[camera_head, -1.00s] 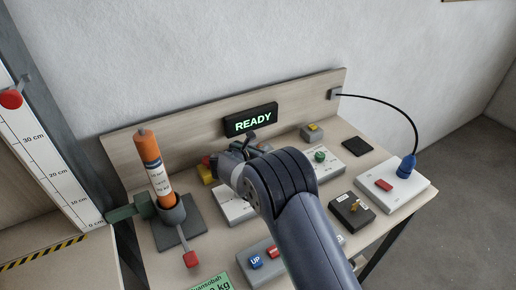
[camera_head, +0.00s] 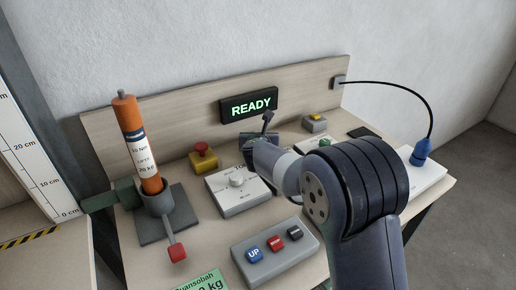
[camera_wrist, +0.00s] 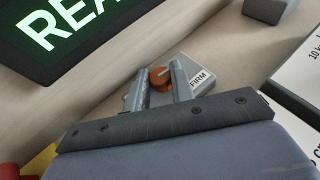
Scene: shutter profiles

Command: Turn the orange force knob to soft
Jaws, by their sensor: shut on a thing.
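In the wrist view the orange force knob (camera_wrist: 161,76) sits on a small grey housing (camera_wrist: 202,66). A "FIRM" label shows on the housing to the right of the knob. My gripper (camera_wrist: 160,84) is shut on the knob, with one finger on each side of it. The fingers hide part of the knob and the left part of the housing, so no soft label shows. I cannot tell clearly where the knob points. In the head view my wrist hides the knob and the fingertips.
The READY display (camera_head: 248,105) is on the backboard close behind my wrist. A red-topped yellow button (camera_head: 203,158) and a white dial box (camera_head: 238,196) stand left of my arm. An orange cylinder (camera_head: 135,140) stands in a holder further left. A button box (camera_head: 275,252) is in front.

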